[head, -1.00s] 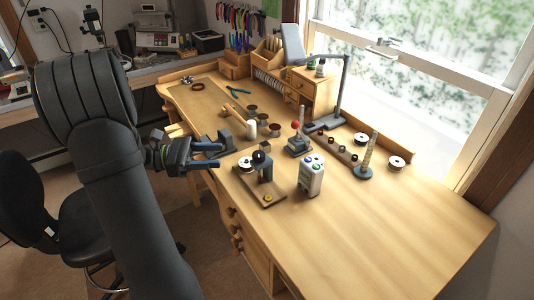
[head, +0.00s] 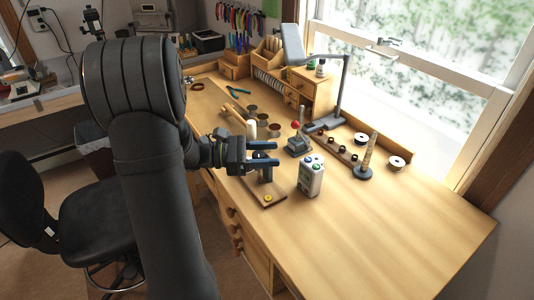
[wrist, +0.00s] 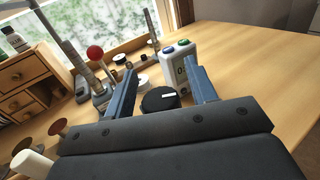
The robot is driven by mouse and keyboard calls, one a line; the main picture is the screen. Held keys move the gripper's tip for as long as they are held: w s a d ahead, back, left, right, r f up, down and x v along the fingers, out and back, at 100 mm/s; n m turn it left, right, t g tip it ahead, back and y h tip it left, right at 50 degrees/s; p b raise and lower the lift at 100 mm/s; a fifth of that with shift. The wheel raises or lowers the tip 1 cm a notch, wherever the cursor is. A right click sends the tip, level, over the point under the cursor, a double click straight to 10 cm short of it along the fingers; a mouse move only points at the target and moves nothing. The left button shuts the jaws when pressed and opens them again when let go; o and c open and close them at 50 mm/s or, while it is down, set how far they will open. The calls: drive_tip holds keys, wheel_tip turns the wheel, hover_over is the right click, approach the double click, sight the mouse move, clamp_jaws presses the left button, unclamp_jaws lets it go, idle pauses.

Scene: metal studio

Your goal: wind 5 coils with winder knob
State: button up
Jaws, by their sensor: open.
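The winder stands near the front edge of the bench, with a wooden base (head: 266,194) and a yellow button on it. Its round black knob (wrist: 160,99), with a white mark on top, shows between my two fingers in the wrist view. In the head view my gripper largely hides the knob. My gripper (head: 277,154) is open, with its blue fingers spread above the winder. In the wrist view the gripper (wrist: 158,68) has a finger on either side of the knob, with visible gaps. I cannot tell the exact height between them.
A white counter box (head: 311,178) with green and blue buttons stands right of the winder. A red-ball lever (head: 297,142) and a lamp (head: 340,95) stand behind. A tapered post (head: 367,158) and white spools (head: 396,162) are farther right. The bench's right front is clear.

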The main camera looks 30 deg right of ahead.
drive_tip(key=shift+c, duration=0.4)
drive_tip(key=c, duration=0.9)
drive_tip(key=shift+s+a+m+g+y, duration=0.15)
drive_tip(key=shift+m+g+y, duration=1.05)
drive_tip(key=shift+g, duration=0.15)
drive_tip(key=shift+s+a+m+g+y, duration=0.15)
drive_tip(key=shift+m+g+y, duration=1)
drive_tip(key=shift+g, duration=0.2)
drive_tip(key=o, duration=1)
drive_tip(key=shift+r, duration=0.15)
